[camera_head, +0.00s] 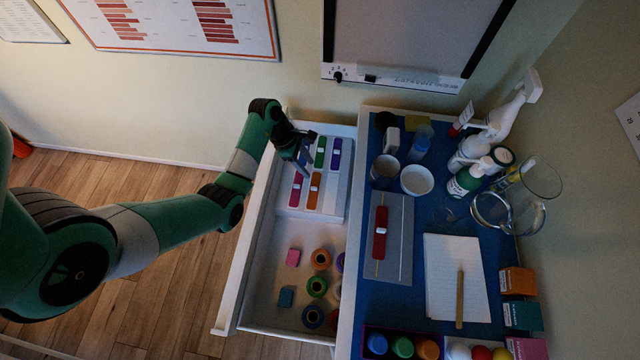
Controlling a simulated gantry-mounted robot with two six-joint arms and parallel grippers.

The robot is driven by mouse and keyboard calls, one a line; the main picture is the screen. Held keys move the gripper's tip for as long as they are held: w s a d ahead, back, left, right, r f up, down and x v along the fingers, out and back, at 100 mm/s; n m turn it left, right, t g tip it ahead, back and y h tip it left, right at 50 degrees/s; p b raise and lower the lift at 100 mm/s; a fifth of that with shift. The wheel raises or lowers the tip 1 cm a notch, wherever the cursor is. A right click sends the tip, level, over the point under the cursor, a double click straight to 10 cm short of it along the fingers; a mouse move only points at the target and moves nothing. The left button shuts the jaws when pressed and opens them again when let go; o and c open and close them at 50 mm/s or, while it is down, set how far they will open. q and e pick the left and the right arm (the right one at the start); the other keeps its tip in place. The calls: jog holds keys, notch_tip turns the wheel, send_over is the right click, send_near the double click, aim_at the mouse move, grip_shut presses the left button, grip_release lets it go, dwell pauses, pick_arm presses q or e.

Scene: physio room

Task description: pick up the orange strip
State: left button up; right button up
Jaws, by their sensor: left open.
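An orange strip (314,191) with a small white label lies in a white rack (333,208) inside the open drawer (262,262). A magenta strip (296,190) lies just left of it, and a green strip (320,153) and a purple strip (335,153) lie farther back. My left gripper (305,170) is open above the rack's back left part, with its fingertips close to the upper ends of the magenta and orange strips. I cannot tell whether they touch anything. It hides part of the rack. My right gripper is not in view.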

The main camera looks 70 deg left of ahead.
pick_arm(q)
jog(key=s+a+f+b, duration=0.1)
jog(key=s+a+f, duration=0.1)
jog(key=s+f, duration=0.15)
jog(key=b, duration=0.4)
send_over(314, 188)
jog(key=s+a, duration=0.2)
jog(key=s, duration=0.1)
jog(key=shift+n, duration=0.4)
jog(key=f, duration=0.5)
jog(key=shift+w+d+f, duration=0.1)
jog(key=shift+w+f, duration=0.15)
jog(key=shift+f, duration=0.05)
jog(key=shift+w+f+p, duration=0.1)
jog(key=shift+p, duration=0.2)
jog(key=b+x, duration=0.4)
jog(key=x, duration=0.1)
jog(key=shift+w+d+f, duration=0.1)
jog(key=shift+d, duration=0.05)
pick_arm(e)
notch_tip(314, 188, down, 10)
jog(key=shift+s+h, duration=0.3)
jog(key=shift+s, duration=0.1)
pick_arm(q)
grip_shut()
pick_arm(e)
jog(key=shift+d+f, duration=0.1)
